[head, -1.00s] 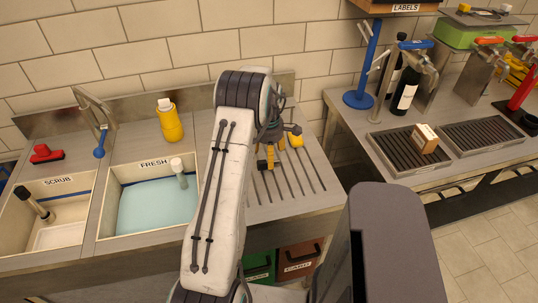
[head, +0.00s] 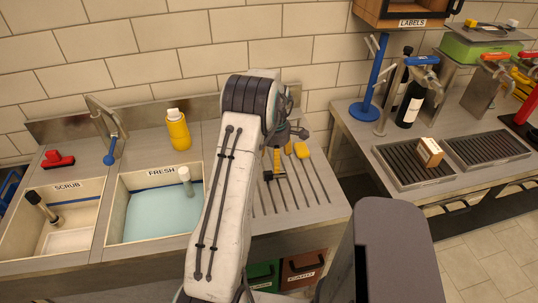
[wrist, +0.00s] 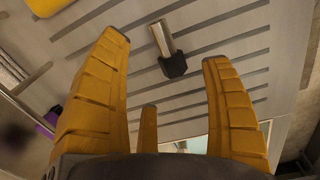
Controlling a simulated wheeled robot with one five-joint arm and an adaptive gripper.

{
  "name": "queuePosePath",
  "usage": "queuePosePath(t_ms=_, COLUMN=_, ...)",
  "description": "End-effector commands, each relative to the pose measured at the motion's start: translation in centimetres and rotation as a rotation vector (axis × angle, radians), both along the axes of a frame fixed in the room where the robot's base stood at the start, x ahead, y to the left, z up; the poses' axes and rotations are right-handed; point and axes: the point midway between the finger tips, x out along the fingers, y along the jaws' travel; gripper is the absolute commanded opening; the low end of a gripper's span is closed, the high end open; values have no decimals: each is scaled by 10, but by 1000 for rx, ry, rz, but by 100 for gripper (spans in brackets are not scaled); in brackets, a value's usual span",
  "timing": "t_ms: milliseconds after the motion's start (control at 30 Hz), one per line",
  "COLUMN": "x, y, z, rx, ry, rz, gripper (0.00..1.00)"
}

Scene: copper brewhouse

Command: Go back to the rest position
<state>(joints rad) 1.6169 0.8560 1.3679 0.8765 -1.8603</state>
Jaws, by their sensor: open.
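My gripper (head: 276,162) is over the ribbed draining board (head: 318,196) to the right of the sinks, partly hidden behind my arm in the head view.
A yellow object (head: 301,149) lies on the board near my gripper. The FRESH sink (head: 112,215) and SCRUB sink (head: 98,215) are left, with a yellow bottle (head: 178,132) behind. Right, a counter (head: 375,143) holds a blue stand (head: 362,113), dark bottle (head: 410,108) and drip trays.

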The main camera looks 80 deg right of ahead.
Motion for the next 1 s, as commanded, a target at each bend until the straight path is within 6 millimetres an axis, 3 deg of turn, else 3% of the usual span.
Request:
queuePosePath(t_ms=433, x=0, y=0, z=0, rx=0, ry=0, rz=0, gripper=73)
queuePosePath(t_ms=567, x=10, y=1, z=6, rx=-5, ry=0, rz=0, gripper=73)
queuePosePath(t_ms=667, x=34, y=6, z=21, rx=-16, ry=-3, rz=-1, gripper=73)
queuePosePath(t_ms=767, x=73, y=18, z=44, rx=-34, ry=-10, rz=-8, gripper=73)
queuePosePath(t_ms=867, x=120, y=40, z=72, rx=-53, ry=-22, rz=-19, gripper=73)
queuePosePath(t_ms=1000, x=184, y=86, z=112, rx=-81, ry=-51, rz=-41, gripper=73)
